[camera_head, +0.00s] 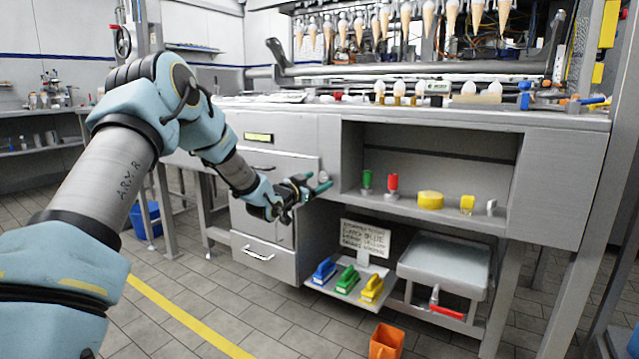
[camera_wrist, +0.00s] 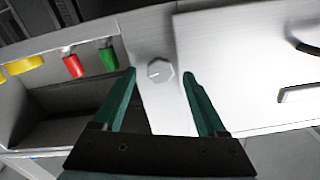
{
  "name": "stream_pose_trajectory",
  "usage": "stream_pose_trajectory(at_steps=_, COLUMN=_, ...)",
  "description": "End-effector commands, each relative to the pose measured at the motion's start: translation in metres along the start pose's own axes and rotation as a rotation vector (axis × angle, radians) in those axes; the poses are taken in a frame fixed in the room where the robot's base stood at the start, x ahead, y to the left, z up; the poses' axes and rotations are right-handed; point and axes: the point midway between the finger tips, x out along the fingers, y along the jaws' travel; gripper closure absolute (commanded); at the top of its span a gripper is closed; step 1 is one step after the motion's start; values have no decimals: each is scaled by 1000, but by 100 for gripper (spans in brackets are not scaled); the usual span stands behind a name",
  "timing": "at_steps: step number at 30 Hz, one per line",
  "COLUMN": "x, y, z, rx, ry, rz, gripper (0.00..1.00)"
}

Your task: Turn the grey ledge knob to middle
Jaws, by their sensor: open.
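The grey knob (camera_wrist: 160,71) is a small faceted dial with a short dark mark on its face. It sits on the narrow pale panel beside the shelf opening in the wrist view. My gripper (camera_wrist: 160,73) is open, with its two green fingers on either side of the knob in that view. Whether the fingers touch the knob, or how far they are from it, I cannot tell. In the head view my gripper (camera_head: 325,182) is by the left edge of the shelf opening, and I cannot clearly make out the knob there.
Blue, green and yellow brushes (camera_head: 347,280) lie on a lower shelf. A drawer handle (camera_wrist: 300,93) projects beside the panel. An orange bin (camera_head: 386,342) stands on the floor.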

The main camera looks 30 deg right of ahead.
Motion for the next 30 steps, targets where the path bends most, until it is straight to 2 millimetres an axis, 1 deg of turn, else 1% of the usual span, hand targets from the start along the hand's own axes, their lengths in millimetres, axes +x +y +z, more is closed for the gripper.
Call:
stream_pose_trajectory(at_steps=1, x=6, y=0, z=0, rx=0, ry=2, rz=0, gripper=26)
stream_pose_trajectory(at_steps=5, x=14, y=0, z=0, rx=0, ry=0, rz=0, gripper=26)
stream_pose_trajectory(at_steps=14, x=16, y=0, z=0, rx=0, ry=0, rz=0, gripper=26)
stream_pose_trajectory(at_steps=17, x=16, y=0, z=0, rx=0, ry=0, rz=0, gripper=36)
stream_pose_trajectory(at_steps=30, x=15, y=0, z=0, rx=0, ry=0, rz=0, gripper=85)
